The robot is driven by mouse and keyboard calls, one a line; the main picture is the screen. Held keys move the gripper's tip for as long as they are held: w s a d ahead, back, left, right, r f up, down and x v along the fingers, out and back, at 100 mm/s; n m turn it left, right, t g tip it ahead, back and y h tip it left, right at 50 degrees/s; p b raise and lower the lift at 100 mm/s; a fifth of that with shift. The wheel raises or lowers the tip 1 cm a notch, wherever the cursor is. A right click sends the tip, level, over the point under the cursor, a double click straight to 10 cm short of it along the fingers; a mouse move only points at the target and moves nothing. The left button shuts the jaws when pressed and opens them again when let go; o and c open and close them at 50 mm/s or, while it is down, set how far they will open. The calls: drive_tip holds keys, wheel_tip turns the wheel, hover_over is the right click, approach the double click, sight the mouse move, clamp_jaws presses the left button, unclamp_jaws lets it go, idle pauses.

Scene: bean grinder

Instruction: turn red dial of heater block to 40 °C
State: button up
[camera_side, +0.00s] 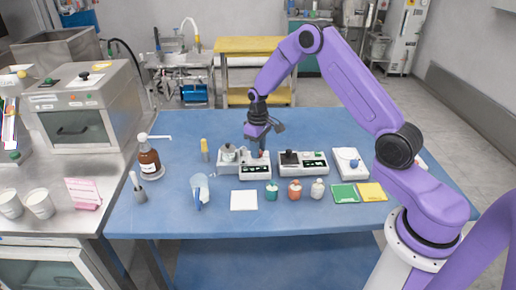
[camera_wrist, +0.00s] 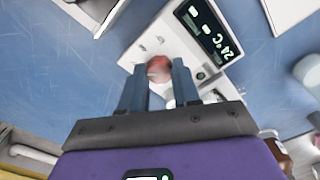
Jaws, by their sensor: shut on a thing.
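The heater block is a white unit whose dark display (camera_wrist: 208,30) reads 24 °C in the wrist view. Its red dial (camera_wrist: 159,69) sits between my fingertips, slightly blurred. My gripper (camera_wrist: 159,80) is shut on the dial, one finger on each side. In the side view my gripper (camera_side: 258,153) points down at the right part of the left white unit (camera_side: 229,168), which carries a grey metal vessel (camera_side: 229,153).
A second white unit with a black block (camera_side: 290,157) stands close on the right. In front are a white pad (camera_side: 244,200) and several small jars (camera_side: 295,190). The table's back left is clear.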

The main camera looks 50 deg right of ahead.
drive_tip(key=o, duration=1.1)
drive_tip(key=shift+c, duration=0.2)
drive_tip(key=shift+r, duration=0.1)
wheel_tip(320, 180, up, 17)
drive_tip(key=shift+r, duration=0.15)
